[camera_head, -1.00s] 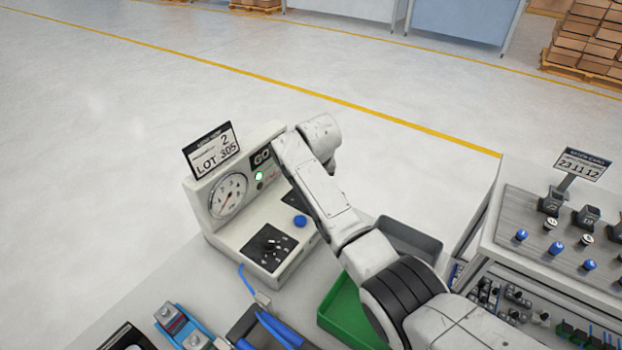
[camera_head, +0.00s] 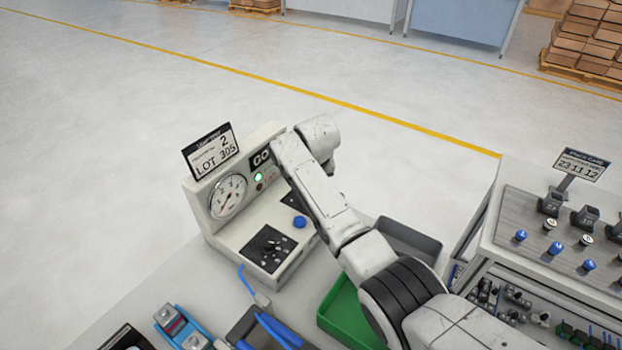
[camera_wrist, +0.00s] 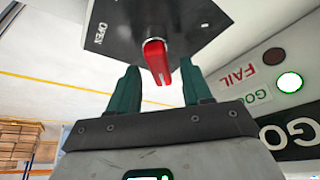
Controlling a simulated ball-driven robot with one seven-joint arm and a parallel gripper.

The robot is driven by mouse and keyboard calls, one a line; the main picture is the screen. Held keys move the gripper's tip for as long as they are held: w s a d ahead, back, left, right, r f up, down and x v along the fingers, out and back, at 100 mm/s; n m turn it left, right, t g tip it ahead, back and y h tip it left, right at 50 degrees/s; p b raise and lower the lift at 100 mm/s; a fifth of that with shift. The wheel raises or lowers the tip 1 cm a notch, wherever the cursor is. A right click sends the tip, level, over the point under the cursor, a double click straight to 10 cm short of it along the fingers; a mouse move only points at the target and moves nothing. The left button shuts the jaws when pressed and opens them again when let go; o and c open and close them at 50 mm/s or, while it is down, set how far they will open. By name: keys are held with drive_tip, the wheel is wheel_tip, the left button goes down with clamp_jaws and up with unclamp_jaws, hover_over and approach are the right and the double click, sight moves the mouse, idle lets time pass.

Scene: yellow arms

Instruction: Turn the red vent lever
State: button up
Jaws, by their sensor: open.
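The red vent lever (camera_wrist: 157,62) shows in the wrist view, mounted on a dark plate (camera_wrist: 122,32) marked OPEN. My gripper (camera_wrist: 160,86) is open, with its two green fingers on either side of the lever's free end. I cannot tell whether either finger touches it. In the head view my arm covers the lever and the gripper. The test machine (camera_head: 228,236) that carries the plate stands on the bench, with my arm reaching over its right side.
A round gauge (camera_head: 228,197), a blue knob (camera_head: 300,222) and a lot sign (camera_head: 211,152) are on the machine. A green tray (camera_head: 345,312) and a grey bin (camera_head: 408,236) lie under my arm. A lit GO lamp (camera_wrist: 289,83) is beside the gripper.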

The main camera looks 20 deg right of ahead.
drive_tip(key=b+v, duration=0.1)
drive_tip(key=v, duration=0.9)
drive_tip(key=shift+r, duration=0.4)
drive_tip(key=shift+s, duration=0.15)
